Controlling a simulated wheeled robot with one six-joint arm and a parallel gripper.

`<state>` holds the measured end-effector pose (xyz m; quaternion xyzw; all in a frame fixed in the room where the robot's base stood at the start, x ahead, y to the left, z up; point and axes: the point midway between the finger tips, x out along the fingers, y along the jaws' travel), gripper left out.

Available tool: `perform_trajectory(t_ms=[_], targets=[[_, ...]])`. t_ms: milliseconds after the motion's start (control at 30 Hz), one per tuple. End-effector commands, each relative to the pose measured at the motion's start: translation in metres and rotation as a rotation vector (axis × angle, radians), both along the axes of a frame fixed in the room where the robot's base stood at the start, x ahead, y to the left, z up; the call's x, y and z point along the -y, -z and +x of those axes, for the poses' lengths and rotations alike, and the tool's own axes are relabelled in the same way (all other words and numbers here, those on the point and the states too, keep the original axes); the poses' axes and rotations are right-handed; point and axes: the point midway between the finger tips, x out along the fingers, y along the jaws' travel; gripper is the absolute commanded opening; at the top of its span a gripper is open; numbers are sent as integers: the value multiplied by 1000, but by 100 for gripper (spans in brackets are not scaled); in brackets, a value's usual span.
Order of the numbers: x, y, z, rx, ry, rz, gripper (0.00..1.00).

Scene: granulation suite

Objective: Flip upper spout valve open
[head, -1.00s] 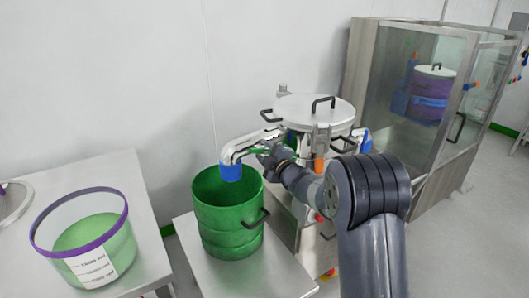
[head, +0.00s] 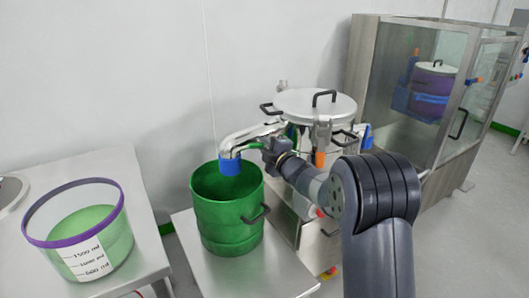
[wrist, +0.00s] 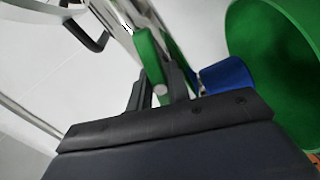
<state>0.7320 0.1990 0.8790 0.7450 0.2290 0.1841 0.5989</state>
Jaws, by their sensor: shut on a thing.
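The chrome spout (head: 243,137) reaches left from the lidded steel vessel (head: 314,104) and bends down to a blue end (head: 230,166) over the green bin (head: 227,222). My gripper (head: 262,146) is beside the spout pipe, in front of the vessel. In the wrist view, the green valve handle (wrist: 149,57) stands between the two fingers of my gripper (wrist: 158,88), which are shut on it. The blue spout end (wrist: 228,77) and the green bin (wrist: 285,60) are to the right there. The valve body is mostly hidden by my gripper.
The green bin stands on a steel table (head: 262,278) with a black side handle. A clear tub with a purple rim (head: 75,183) is on the left table. A glass-sided cabinet (head: 405,75) stands at the right. The wall is close behind the spout.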

Motion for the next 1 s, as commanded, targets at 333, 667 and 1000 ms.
perform_trajectory(t_ms=[333,667,1000], targets=[[0,3,0,119,0,-175,0],[0,1,0,129,0,-194,0],[0,0,0,130,0,-192,40]])
